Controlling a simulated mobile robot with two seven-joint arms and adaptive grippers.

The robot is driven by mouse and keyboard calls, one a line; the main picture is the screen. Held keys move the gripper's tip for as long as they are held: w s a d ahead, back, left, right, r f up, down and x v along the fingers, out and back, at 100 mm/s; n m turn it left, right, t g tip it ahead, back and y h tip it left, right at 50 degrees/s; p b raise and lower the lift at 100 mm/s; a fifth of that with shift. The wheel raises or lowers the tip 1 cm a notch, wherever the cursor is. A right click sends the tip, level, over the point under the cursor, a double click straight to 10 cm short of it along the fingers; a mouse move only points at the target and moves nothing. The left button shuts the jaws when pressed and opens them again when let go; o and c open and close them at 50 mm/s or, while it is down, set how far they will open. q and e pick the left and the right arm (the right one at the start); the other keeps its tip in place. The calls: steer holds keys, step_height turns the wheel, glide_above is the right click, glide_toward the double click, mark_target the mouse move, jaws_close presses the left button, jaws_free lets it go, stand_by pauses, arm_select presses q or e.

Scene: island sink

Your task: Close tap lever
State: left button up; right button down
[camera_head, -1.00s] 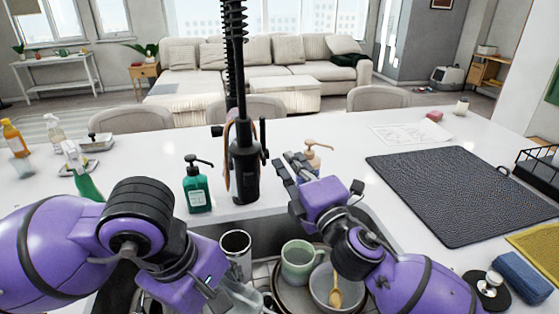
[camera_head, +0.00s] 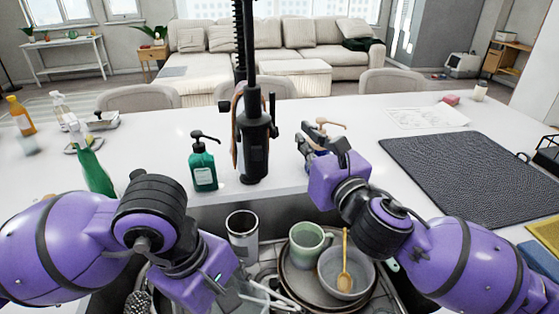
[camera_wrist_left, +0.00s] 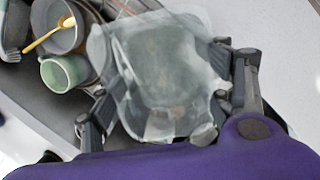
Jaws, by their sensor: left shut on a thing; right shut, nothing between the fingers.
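The black tap (camera_head: 252,140) stands upright behind the sink. Its short black lever (camera_head: 273,108) stands roughly upright, close against the tap's right side. My right gripper (camera_head: 309,138) is shut and empty, to the right of the lever, with a visible gap between them. It partly covers a soap bottle with a tan pump. My left gripper (camera_wrist_left: 165,110) is shut on a clear glass jug (camera_wrist_left: 165,65), which fills the middle of the left wrist view. In the head view the jug (camera_head: 240,298) is low over the sink, mostly hidden by my left arm.
The sink holds a steel cup (camera_head: 242,228), a green mug (camera_head: 305,240), and a grey bowl (camera_head: 347,275) with a wooden spoon on stacked plates. A green soap bottle (camera_head: 203,167) stands left of the tap. A dark drying mat (camera_head: 460,175) lies at right.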

mark_target(273, 114)
steer(key=x, duration=1.4)
steer(key=shift+d, duration=0.1)
arm_select(q)
step_height(273, 114, up, 2)
steer(key=shift+w+r+p, duration=0.15)
steer(key=shift+r+p, duration=0.1)
steer(key=shift+p, duration=0.4)
steer(key=shift+r, duration=0.15)
arm_select(e)
steer(key=shift+w+r, duration=0.35)
steer(key=shift+w, duration=0.15)
